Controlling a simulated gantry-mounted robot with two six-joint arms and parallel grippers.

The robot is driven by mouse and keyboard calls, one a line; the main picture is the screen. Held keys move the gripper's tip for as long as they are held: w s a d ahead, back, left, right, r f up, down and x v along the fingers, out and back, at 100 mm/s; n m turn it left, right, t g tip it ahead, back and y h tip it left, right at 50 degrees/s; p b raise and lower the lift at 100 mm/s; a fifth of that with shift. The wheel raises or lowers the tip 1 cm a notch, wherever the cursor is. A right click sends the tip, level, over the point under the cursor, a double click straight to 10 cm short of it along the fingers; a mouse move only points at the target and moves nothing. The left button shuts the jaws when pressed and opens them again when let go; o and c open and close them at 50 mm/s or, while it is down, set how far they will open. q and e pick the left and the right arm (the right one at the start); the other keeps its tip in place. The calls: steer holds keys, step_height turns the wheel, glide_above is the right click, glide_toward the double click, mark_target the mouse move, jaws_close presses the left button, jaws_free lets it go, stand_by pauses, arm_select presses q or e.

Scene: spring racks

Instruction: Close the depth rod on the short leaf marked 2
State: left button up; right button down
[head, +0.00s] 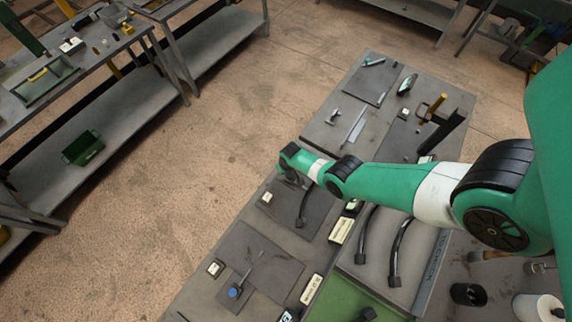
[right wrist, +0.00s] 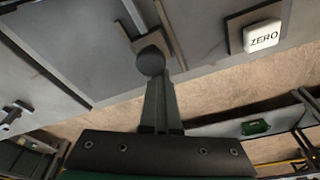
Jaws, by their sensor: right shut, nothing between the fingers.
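My right gripper (right wrist: 158,85) is shut and empty in the right wrist view. Its fingertips are at a dark round knob (right wrist: 151,62) on a bar; I cannot tell whether they touch it. In the head view my right arm reaches left across the bench, and its wrist hides most of the gripper. I cannot read a mark 2 or pick out the depth rod. My left gripper is not in view.
A white ZERO block (right wrist: 263,39) sits right of the knob. A blue knob (head: 235,291) and a long white label (head: 310,288) are at the near left of the bench. Bare floor lies left.

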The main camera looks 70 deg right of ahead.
steer(key=shift+s+a+f, duration=0.1)
steer(key=shift+f, duration=0.05)
stand_by(0.5)
steer(key=w+d+p+v, duration=0.1)
steer(key=p+v, duration=0.5)
steer(key=v, duration=0.1)
stand_by(0.6)
steer(key=shift+w+d, duration=0.1)
stand_by(0.4)
